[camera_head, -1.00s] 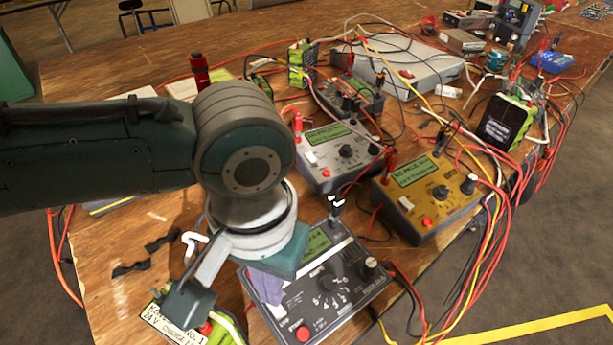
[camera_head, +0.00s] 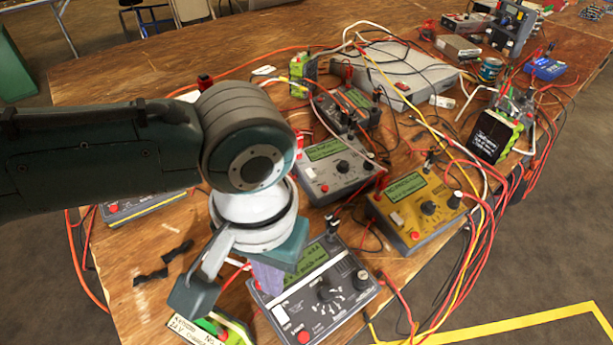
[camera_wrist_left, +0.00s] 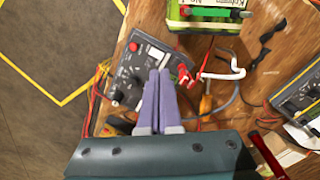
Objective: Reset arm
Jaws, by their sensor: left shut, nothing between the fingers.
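My left arm (camera_head: 100,150) comes in from the left over the wooden table and bends down at the wrist. My left gripper (camera_head: 268,282) points down, its pale purple fingers shut and empty, in front of the dark grey charger (camera_head: 340,300) at the near edge. In the left wrist view the closed fingers (camera_wrist_left: 158,75) overlap the same charger (camera_wrist_left: 140,62); whether they touch it I cannot tell. The wrist hides part of the table and the charger's left side. My right gripper is not in view.
A grey charger (camera_head: 335,170) and a yellow charger (camera_head: 415,212) stand behind, among many loose cables. A green battery (camera_head: 235,330) lies at the near edge. A black strap (camera_head: 163,263) lies left of my gripper. Bare wood (camera_head: 140,315) is at the front left.

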